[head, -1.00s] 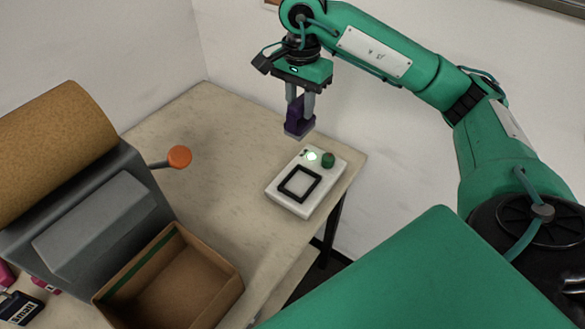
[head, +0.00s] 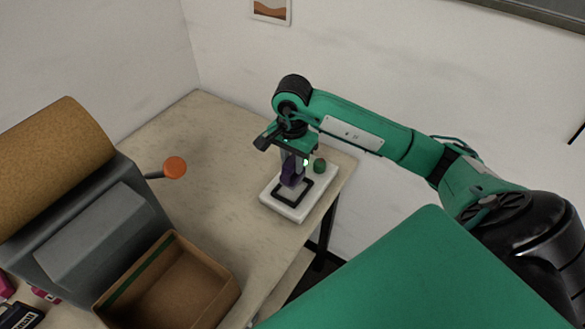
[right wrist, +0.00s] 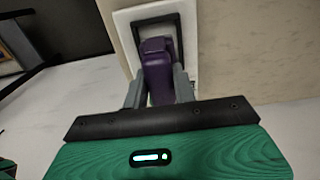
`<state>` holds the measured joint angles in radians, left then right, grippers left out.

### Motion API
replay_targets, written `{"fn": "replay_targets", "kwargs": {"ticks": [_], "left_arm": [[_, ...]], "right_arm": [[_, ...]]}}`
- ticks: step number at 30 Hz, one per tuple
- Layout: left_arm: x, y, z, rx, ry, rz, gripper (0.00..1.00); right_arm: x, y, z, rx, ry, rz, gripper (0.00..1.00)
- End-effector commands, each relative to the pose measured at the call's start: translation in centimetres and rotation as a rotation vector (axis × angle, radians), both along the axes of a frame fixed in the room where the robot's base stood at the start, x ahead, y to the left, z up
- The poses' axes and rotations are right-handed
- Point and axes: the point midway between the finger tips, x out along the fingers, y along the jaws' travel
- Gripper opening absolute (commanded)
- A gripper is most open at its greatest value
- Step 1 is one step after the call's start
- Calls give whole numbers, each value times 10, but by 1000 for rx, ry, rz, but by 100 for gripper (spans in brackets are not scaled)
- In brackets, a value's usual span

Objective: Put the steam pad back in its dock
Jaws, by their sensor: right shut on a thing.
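The steam pad (head: 289,170) is a small purple block. My right gripper (head: 294,160) is shut on it and points down, holding it above the white dock (head: 283,208). The dock is a white slab with a black square frame (head: 305,197), a green knob and a small light. In the right wrist view the purple pad (right wrist: 158,70) sits between the fingers of my gripper (right wrist: 158,88), and its far end overlaps the black frame (right wrist: 177,25). I cannot tell whether the pad touches the dock. My left gripper is not in view.
A grey machine with a brown roll (head: 55,150) and an orange-knobbed lever (head: 174,167) stands at the left. An open cardboard box (head: 168,290) is at the front. The tabletop (head: 215,150) between lever and dock is clear. The table edge is close to the dock's right.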

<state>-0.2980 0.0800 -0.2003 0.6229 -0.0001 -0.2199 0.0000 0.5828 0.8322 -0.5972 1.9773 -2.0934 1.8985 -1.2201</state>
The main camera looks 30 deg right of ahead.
Motion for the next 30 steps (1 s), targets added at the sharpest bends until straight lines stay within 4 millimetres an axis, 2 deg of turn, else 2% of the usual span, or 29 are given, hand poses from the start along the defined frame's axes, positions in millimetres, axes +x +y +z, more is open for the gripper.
{"fn": "replay_targets", "kwargs": {"ticks": [5, 12, 24, 25, 27, 30], "left_arm": [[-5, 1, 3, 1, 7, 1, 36], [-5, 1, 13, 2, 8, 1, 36], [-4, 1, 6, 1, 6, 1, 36], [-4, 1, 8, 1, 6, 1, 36], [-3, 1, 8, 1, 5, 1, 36], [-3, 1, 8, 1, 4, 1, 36]], "right_arm": [[0, 0, -9, 0, -1, 1, 0], [-1, 0, -39, 1, 1, 1, 0], [0, 0, -47, -1, -3, 1, 0], [0, 0, -45, -1, -1, 1, 33], [0, 0, -45, -1, -1, 1, 47], [0, 0, -45, -1, -1, 1, 49]]}}
